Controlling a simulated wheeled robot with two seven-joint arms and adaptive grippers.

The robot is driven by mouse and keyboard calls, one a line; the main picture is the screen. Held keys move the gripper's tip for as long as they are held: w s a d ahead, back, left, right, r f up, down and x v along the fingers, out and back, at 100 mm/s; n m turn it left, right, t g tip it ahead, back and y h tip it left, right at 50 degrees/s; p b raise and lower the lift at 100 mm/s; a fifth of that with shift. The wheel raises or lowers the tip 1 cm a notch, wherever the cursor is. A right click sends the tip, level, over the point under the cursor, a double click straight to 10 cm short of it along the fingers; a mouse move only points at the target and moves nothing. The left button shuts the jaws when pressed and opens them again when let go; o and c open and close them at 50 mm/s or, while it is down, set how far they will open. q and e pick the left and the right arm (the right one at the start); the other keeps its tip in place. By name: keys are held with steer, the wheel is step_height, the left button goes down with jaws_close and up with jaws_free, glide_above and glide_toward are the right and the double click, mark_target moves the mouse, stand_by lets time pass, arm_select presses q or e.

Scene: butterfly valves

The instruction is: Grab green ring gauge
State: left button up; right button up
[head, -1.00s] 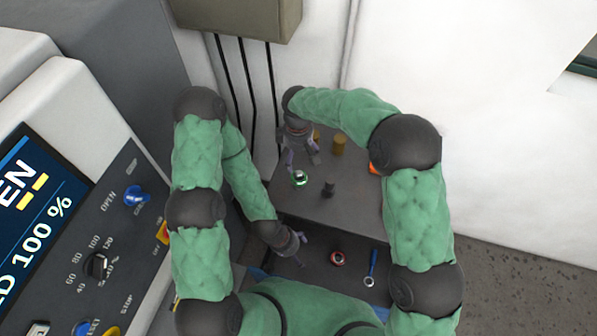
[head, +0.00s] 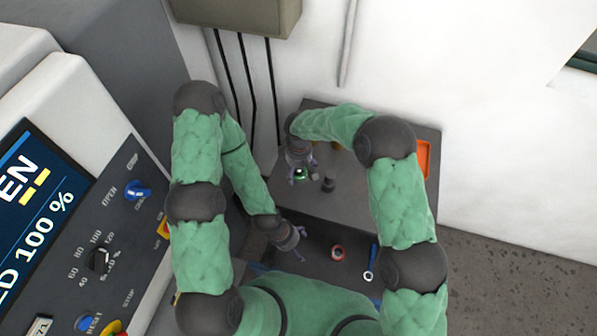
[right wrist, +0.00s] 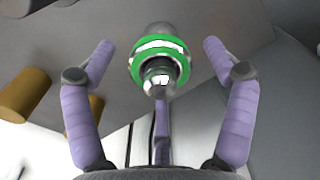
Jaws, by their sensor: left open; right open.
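The green ring gauge (head: 301,174) is a green ring with a shiny metal centre on the grey table (head: 375,203). My left gripper (head: 300,246) is open and empty above the table's lower left part. Part of the ring is hidden by my right gripper in the head view.
A dark cylinder (head: 328,184) stands just right of the green ring. A red ring (head: 338,252) and a blue wrench (head: 371,262) lie on the lower shelf. An orange tray (head: 423,160) is at the right edge. Brass cylinders (right wrist: 24,95) show in the right wrist view.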

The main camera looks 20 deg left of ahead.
steer(key=shift+f, duration=0.1)
steer(key=c, duration=1.5)
